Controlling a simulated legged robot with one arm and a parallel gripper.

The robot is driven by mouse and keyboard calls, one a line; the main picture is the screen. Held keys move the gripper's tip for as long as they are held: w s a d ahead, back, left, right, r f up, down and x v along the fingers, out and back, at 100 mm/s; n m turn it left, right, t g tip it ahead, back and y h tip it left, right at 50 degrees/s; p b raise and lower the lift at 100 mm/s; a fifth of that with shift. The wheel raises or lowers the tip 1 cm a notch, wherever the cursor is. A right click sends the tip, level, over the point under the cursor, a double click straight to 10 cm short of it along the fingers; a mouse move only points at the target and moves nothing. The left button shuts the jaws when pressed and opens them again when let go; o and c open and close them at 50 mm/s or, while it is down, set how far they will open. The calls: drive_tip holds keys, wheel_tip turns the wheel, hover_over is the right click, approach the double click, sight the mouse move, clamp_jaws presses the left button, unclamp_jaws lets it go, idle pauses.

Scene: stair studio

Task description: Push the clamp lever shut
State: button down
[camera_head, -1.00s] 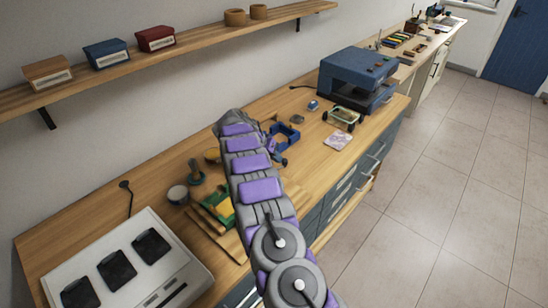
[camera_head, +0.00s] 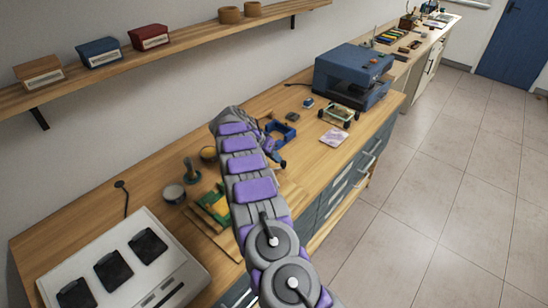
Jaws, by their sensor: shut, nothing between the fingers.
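A small blue open frame (camera_head: 281,131) lies on the wooden bench, just right of my raised arm. A dark blue piece (camera_head: 276,157) shows in front of it, close against the arm's edge. I cannot tell whether these parts belong to the clamp, and no lever can be made out clearly. My arm crosses the middle of the view and hides part of the bench behind it. My gripper cannot be made out; the far end of the arm is turned away from the camera.
A green and yellow board (camera_head: 213,206) and a grey tin (camera_head: 174,193) lie left of the arm. A white panel with dark pads (camera_head: 190,268) fills the near left. A blue machine (camera_head: 350,70) and a green-framed item (camera_head: 338,114) stand farther right. Floor at right is clear.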

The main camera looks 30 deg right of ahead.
sight(283, 163)
drive_tip(key=shift+s+d, duration=0.15)
drive_tip(key=shift+s, duration=0.35)
drive_tip(key=shift+s+m+g, duration=0.5)
drive_tip(key=shift+s+m, duration=0.05)
drive_tip(key=shift+m, duration=0.25)
drive_tip(key=shift+s, duration=0.1)
drive_tip(key=shift+s+d, duration=0.1)
drive_tip(key=shift+s, duration=0.15)
drive_tip(key=shift+s+d, duration=0.1)
drive_tip(key=shift+d, duration=0.1)
